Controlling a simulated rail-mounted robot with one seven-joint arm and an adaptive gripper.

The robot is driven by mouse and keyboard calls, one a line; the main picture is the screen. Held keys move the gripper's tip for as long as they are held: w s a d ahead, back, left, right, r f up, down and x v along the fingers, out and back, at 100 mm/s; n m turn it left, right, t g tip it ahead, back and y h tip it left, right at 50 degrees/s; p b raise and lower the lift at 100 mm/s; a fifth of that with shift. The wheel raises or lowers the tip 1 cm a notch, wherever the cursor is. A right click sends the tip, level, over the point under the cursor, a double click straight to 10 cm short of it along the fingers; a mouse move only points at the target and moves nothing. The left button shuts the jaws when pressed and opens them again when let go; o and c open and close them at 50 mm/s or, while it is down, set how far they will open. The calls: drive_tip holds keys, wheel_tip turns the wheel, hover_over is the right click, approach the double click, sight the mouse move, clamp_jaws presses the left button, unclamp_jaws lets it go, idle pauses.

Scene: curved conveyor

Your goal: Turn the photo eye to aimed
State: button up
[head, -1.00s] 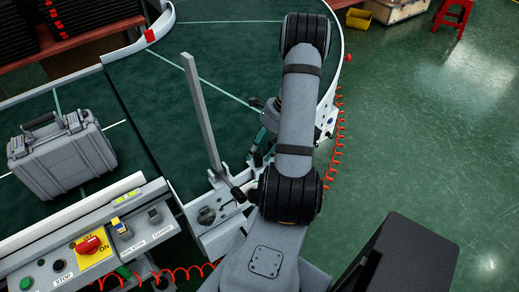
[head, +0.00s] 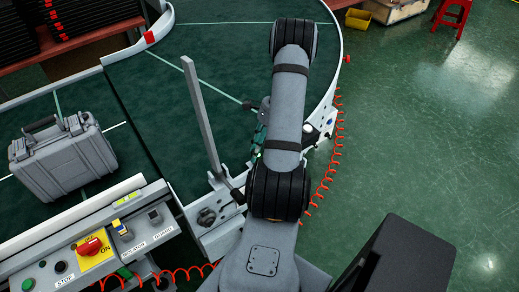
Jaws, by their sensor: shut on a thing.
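My gripper (head: 259,146) shows only as a dark and teal sliver along the left side of my forearm, over the conveyor's outer edge. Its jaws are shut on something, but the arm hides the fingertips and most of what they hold. The photo eye cannot be made out clearly; it appears to be at the jaws, behind my arm. Which way it faces cannot be told.
The curved green conveyor (head: 215,60) fills the middle. A grey upright bar (head: 200,115) stands left of my arm. A grey case (head: 65,158) lies on the belt at left. A control panel (head: 100,240) is at lower left.

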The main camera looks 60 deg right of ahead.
drive_tip(key=shift+w+a+n, duration=0.1)
drive_tip(key=shift+a+n, duration=0.1)
drive_tip(key=shift+n, duration=0.1)
drive_tip(key=o, duration=1.2)
drive_tip(key=shift+c, duration=0.2)
drive_tip(key=shift+d, duration=0.1)
drive_tip(key=v, duration=1.2)
drive_tip(key=shift+d, duration=0.1)
